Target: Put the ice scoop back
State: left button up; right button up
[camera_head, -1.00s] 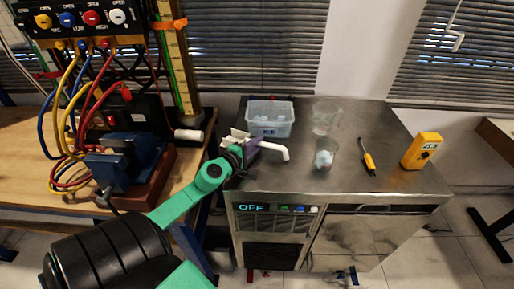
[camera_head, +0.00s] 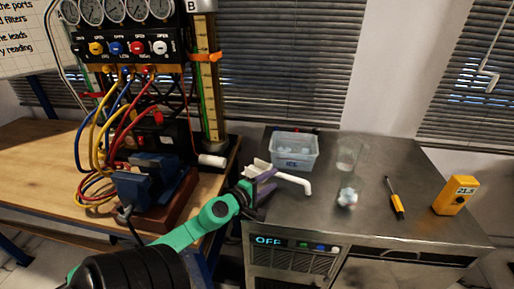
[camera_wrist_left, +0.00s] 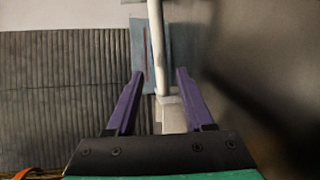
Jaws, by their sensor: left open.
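The white ice scoop (camera_head: 293,179) is at the left edge of the steel counter, its bent handle pointing right in the head view. My left gripper (camera_head: 268,183) is at the scoop with its purple fingers apart. In the left wrist view the open fingers (camera_wrist_left: 159,74) stand either side of the white handle (camera_wrist_left: 156,35), with a gap on both sides. Whether the scoop rests on the counter or is raised is hard to tell. A clear bin (camera_head: 294,163) marked ICE, with ice inside, stands just behind the scoop. My right gripper is not in view.
On the counter (camera_head: 365,225) stand an empty clear cup (camera_head: 348,152), a glass with ice (camera_head: 347,197), an orange-handled probe (camera_head: 396,203) and a yellow meter (camera_head: 455,195). A blue vise (camera_head: 145,188) and hoses crowd the wooden bench at left.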

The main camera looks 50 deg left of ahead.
pick_arm(q)
jog(key=s+b, duration=0.1)
jog(key=s, duration=0.1)
jog(key=s+b, duration=0.1)
jog(key=s, duration=0.1)
jog(key=s+r+b, duration=0.1)
jog(key=s, duration=0.2)
jog(key=shift+d, duration=0.3)
jog(key=shift+s+r, duration=0.15)
jog(key=shift+r, duration=0.1)
jog(key=shift+f, duration=0.1)
